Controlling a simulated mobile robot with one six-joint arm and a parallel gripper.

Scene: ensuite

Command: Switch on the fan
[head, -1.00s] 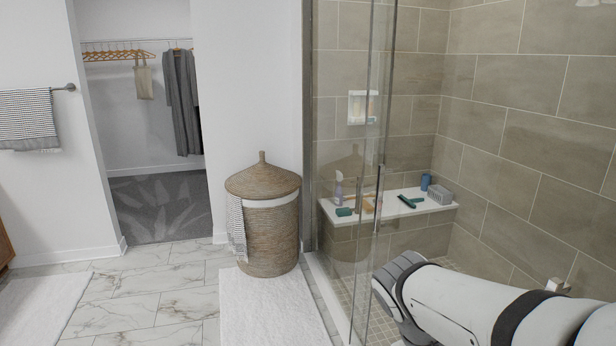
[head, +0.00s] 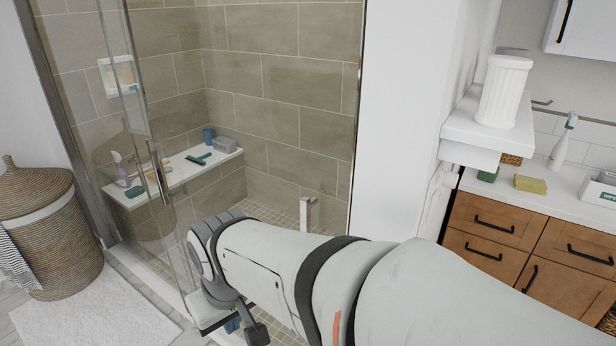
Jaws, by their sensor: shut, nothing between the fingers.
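I cannot make out a fan or a fan switch in the head view. My arm reaches from the lower right into the lower middle, in front of the shower opening. My gripper (head: 246,328) hangs below the wrist at the bottom edge, partly cut off and partly hidden by the arm. It is shut and holds nothing.
The glass shower door (head: 140,130) and a wicker hamper (head: 50,235) are at left. The shower bench (head: 170,178) holds several bottles and tools. At right, a white ribbed container (head: 504,92) stands on a ledge (head: 462,125), beside a wooden vanity (head: 500,226).

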